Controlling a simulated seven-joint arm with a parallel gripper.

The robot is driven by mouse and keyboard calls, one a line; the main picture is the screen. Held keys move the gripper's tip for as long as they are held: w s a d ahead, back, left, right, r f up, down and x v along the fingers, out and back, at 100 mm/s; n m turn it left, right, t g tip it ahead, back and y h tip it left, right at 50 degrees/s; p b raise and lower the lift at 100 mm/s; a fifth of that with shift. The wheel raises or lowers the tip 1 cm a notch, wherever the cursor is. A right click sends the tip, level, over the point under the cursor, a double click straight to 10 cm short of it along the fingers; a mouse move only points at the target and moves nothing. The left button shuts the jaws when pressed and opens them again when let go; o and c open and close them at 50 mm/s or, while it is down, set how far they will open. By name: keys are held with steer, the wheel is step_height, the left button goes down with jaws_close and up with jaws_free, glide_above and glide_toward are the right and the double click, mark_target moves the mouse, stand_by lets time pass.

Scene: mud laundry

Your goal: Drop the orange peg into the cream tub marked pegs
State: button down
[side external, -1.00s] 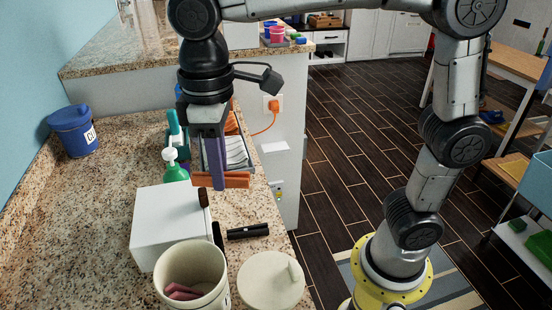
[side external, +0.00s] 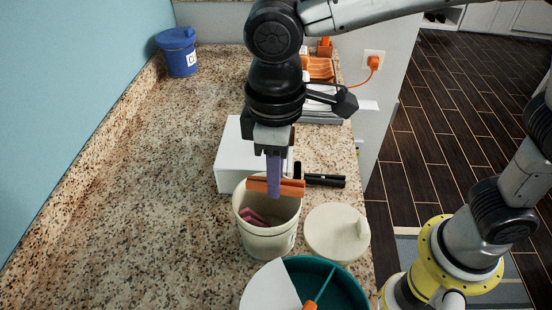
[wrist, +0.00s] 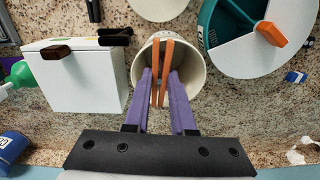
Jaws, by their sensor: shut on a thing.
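My gripper (side external: 273,192) has long purple fingers and is shut on the orange peg (side external: 257,185), which lies crosswise between the fingertips. The peg is over the mouth of the open cream tub (side external: 266,240), near its far rim. In the wrist view, the two prongs of the peg (wrist: 166,60) show between the fingers (wrist: 161,78), in front of the tub's opening (wrist: 198,72). Dull pink pieces (side external: 251,216) lie inside the tub. A label edge shows on the tub's right side, but its writing is unreadable.
A round cream lid (side external: 335,238) lies right of the tub. A white box (side external: 228,165) and a black marker-like object (side external: 327,181) are behind it. A teal round container (side external: 343,292) stands in front.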

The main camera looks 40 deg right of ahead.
steer(key=shift+f, duration=0.35)
steer(key=c, duration=0.7)
jaws_free()
step_height(320, 180, up, 14)
steer(key=shift+f, duration=0.1)
